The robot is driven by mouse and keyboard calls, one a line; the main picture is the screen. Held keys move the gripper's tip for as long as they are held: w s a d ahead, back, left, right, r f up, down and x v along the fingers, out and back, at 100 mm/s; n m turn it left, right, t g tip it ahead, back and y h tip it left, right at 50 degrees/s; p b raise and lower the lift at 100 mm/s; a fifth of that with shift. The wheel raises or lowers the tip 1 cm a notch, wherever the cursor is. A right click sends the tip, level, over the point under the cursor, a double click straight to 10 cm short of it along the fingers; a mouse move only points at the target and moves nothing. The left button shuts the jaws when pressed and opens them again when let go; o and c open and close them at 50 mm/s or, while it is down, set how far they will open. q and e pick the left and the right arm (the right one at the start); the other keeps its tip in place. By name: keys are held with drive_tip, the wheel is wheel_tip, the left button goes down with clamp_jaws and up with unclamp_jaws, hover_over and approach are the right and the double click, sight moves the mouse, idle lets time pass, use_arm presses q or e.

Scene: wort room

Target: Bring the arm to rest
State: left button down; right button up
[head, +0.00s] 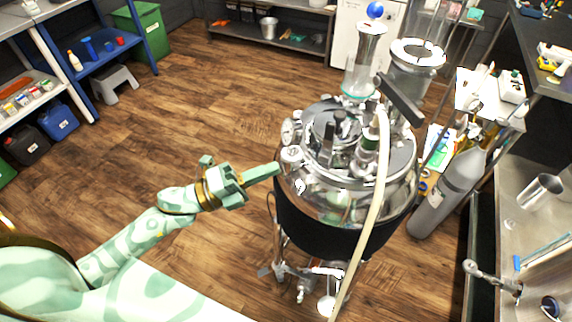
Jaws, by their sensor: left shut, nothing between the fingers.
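My left arm comes in from the lower left, pale green with a swirl pattern and gold bands. My left gripper (262,173) is shut and empty. Its fingers point right, at the left side of a large steel vessel (345,205); I cannot tell whether the tips touch it. The vessel has a shiny domed lid with gauges and fittings, a black band around its body and glass columns on top. A pale hose (376,200) runs down its front. My right gripper is not in view.
A grey gas cylinder (450,190) stands right of the vessel. A steel counter (535,235) with a metal cup (540,189) lines the right. Shelves (40,85), a grey step stool (115,83) and a green bin (142,35) are at upper left. The wooden floor (215,100) between is clear.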

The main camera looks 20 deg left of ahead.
use_arm(q)
drive_tip(key=shift+s+a, duration=0.4)
drive_tip(key=shift+a, duration=0.2)
